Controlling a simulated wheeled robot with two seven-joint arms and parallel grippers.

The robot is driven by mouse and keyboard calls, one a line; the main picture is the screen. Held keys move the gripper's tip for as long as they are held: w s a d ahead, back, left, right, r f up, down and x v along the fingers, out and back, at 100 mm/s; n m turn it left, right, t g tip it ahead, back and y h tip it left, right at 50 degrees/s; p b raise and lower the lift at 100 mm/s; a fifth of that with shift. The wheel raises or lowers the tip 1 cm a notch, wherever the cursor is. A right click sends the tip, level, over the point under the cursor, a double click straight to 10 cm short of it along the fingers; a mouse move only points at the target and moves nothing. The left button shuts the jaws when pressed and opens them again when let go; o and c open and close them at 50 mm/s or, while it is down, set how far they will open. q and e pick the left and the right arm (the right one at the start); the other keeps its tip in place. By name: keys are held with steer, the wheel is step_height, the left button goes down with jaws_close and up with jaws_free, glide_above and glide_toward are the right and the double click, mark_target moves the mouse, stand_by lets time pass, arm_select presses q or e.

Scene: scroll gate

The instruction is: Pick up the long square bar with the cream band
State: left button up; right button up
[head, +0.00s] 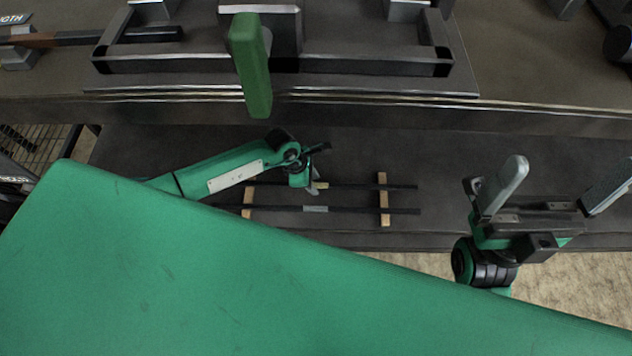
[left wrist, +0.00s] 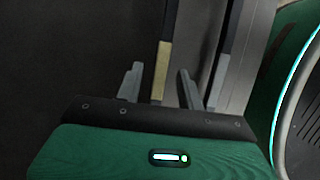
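The long square bar with the cream band (head: 345,186) is dark and lies across two wooden strips on the dark lower shelf. In the left wrist view its cream band (left wrist: 162,70) shows between my two finger tips. My left gripper (head: 314,187) is over the middle of this bar, with its fingers spread, one on each side of the band; it also shows in the left wrist view (left wrist: 160,78). I cannot tell whether the fingers touch the bar. My right gripper (head: 560,185) is open and empty at the right, far from the bars.
A second dark bar with a grey band (head: 315,209) lies parallel, just nearer. The wooden strips (head: 383,205) (head: 249,198) carry both. A metal fixture with a green handle (head: 250,65) stands on the raised bench behind. A large green surface (head: 200,270) hides the front left.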

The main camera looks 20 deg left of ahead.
arm_select(q)
jaws_close()
steer(key=shift+r, duration=0.15)
stand_by(1.2)
